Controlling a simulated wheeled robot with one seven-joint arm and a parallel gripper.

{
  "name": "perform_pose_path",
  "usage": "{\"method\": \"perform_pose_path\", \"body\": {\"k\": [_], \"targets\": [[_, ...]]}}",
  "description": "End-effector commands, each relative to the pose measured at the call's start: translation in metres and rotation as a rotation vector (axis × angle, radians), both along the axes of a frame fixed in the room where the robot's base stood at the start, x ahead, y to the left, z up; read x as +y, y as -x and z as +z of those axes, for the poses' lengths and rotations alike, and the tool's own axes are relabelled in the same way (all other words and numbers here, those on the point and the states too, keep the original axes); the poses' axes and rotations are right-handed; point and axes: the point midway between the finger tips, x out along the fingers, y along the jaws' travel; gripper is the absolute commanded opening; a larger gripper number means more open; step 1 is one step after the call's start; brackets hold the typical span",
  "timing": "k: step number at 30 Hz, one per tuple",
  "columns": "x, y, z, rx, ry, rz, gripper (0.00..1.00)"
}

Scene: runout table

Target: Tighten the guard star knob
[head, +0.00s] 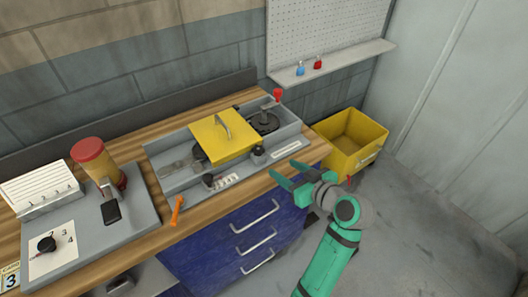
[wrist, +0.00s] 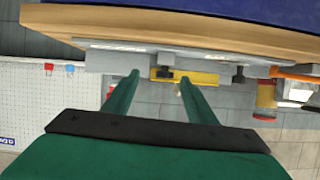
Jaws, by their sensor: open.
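The yellow guard (head: 222,137) with its grey handle sits over the grey machine bed (head: 160,158) on the bench. A dark knob (head: 258,155) stands at the guard's front right, and another dark knob (head: 209,181) at its front left. I cannot tell which is the star knob. My green gripper (head: 287,174) is open and empty at the bench's front edge, short of the right knob. In the wrist view the picture is inverted; the right knob (wrist: 162,73) shows between the fingertips, apart from them, and the left knob (wrist: 238,73) lies right of them. The guard (wrist: 200,79) shows behind.
A red-knobbed lever (head: 277,95) and a dark handwheel (head: 263,120) stand at the bed's right end. An orange-handled tool (head: 177,210) lies at the front edge. A red-lidded jar (head: 97,163) stands left. A yellow bin (head: 350,140) is right of the bench.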

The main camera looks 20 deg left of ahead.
Motion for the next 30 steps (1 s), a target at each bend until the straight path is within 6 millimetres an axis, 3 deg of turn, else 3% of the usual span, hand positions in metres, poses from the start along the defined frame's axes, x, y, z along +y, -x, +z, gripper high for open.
{"method": "perform_pose_path", "body": {"k": [4, 9, 30], "targets": [[0.005, -0.003, 0.027, -0.033, 0.019, 0.077, 0.52], [0.010, -0.004, 0.033, -0.042, 0.028, 0.108, 0.52], [0.085, -0.053, -0.005, -0.040, 0.029, 0.105, 0.52]]}}
